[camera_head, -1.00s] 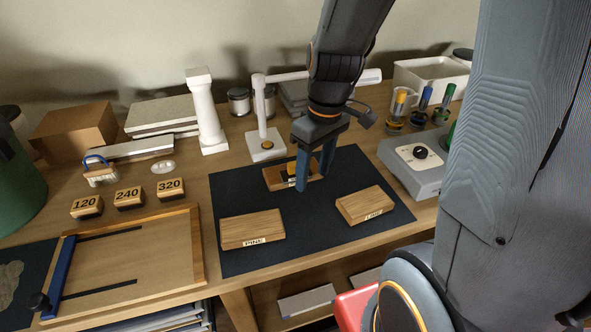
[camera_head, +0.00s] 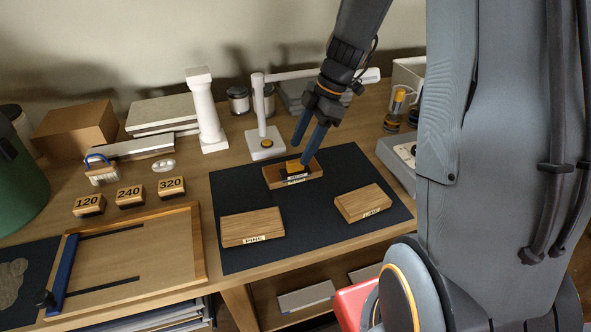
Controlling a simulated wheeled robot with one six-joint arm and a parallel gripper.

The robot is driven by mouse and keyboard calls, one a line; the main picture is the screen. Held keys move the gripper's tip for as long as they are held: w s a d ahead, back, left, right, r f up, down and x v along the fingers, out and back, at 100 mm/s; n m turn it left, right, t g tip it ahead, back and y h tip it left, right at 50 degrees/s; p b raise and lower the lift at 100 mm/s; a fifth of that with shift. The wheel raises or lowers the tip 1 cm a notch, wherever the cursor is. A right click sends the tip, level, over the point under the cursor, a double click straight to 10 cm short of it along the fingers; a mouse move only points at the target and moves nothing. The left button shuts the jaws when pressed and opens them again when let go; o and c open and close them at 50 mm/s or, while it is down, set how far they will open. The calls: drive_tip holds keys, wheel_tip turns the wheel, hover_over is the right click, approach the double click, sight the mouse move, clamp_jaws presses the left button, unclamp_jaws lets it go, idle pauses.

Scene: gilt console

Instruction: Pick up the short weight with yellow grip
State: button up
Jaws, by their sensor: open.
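Another yellow-topped piece (camera_head: 399,95) stands at the back right, partly behind my arm.
Wooden blocks marked PINE (camera_head: 252,224) and LIME (camera_head: 362,201) lie on the dark mat (camera_head: 300,235). A white lamp-like stand (camera_head: 265,140) and a white column (camera_head: 207,115) stand behind it. My arm hides much of the right side.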

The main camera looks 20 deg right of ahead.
sight(297, 160)
drive_tip(key=shift+d+p+x, duration=0.15)
drive_tip(key=shift+p+x, duration=0.55)
drive_tip(key=shift+x, duration=1)
drive_tip(key=shift+d+p+x, duration=0.15)
drive_tip(key=shift+p+x, duration=0.5)
drive_tip(key=shift+x, duration=1.05)
drive_tip(key=shift+f, duration=0.1)
drive_tip(key=c, duration=1.3)
clamp_jaws()
